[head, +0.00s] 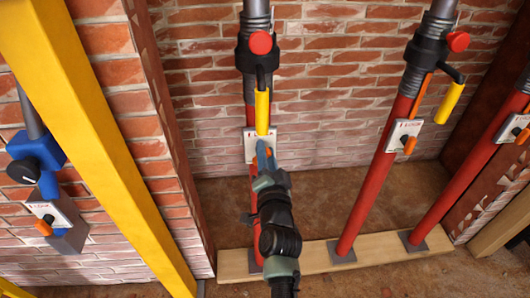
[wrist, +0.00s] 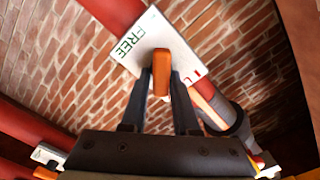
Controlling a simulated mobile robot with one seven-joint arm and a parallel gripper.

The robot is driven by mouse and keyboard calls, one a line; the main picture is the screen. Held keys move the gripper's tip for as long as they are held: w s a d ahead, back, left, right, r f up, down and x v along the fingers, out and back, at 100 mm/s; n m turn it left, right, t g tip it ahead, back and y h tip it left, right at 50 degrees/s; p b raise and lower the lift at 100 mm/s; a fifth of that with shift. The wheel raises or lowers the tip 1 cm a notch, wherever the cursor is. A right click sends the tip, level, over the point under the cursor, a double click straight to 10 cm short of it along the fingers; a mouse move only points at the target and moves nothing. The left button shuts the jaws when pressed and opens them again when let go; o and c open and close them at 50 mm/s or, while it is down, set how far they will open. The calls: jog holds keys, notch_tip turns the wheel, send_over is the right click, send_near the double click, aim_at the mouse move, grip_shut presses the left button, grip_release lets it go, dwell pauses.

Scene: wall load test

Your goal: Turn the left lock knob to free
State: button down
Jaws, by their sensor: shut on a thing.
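In the wrist view, an orange lock knob (wrist: 161,68) sits on a white plate (wrist: 146,36). The plate shows green "FREE" lettering at one end and red lettering, mostly hidden, at the other. My gripper (wrist: 162,80) has its two dark fingers on either side of the knob and is shut on it. In the head view, my gripper (head: 266,158) reaches the white plate (head: 250,146) on the red prop left of the two other red props; the knob there is hidden behind it. I cannot tell exactly which marking the knob points to.
A yellow handle (head: 262,112) hangs just above the plate. A second red prop (head: 366,200) with its own plate (head: 402,136) stands to the right, and another beyond it. A yellow beam (head: 98,150) and a blue clamp (head: 36,156) are at left. A wooden plank (head: 315,258) lies at the base.

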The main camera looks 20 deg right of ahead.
jog(key=m, duration=0.4)
jog(key=shift+f, duration=0.4)
jog(key=shift+f+m, duration=0.2)
jog(key=shift+m, duration=1.8)
jog(key=c, duration=0.8)
grip_release()
jog(key=shift+a, duration=0.1)
jog(key=shift+c, duration=0.2)
jog(key=shift+o, duration=0.4)
jog(key=shift+r, duration=0.1)
jog(key=p+v, duration=0.2)
jog(key=v, duration=1.1)
jog(key=shift+p, duration=0.4)
